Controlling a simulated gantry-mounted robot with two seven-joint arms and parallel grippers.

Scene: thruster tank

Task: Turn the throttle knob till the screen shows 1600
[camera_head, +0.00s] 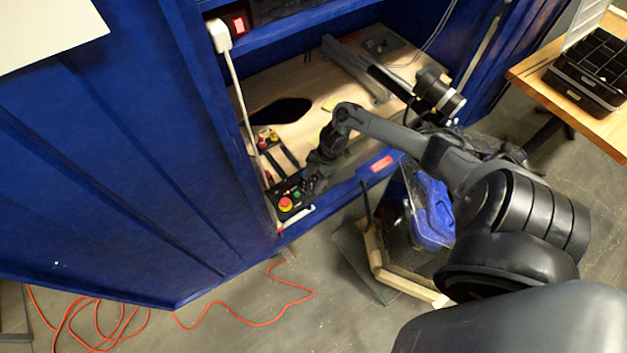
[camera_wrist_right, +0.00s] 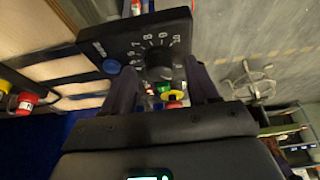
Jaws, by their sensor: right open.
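The throttle knob (camera_wrist_right: 159,63) is a dark round knob on a black panel (camera_wrist_right: 115,48) with a numbered scale around it, in the right wrist view. My right gripper (camera_wrist_right: 161,78) is open, with one finger to either side of the knob. I cannot tell whether the fingers touch it. In the head view my right gripper (camera_head: 307,185) is low at the black control box, and the arm's end hides the knob. A small red-lit display (camera_head: 239,23) sits on the upper shelf; its figures are too small to read. My left gripper is not in view.
A red and yellow stop button (camera_head: 286,204) is on the control box close to my right gripper. A blue cabinet wall (camera_head: 120,160) stands on the left.

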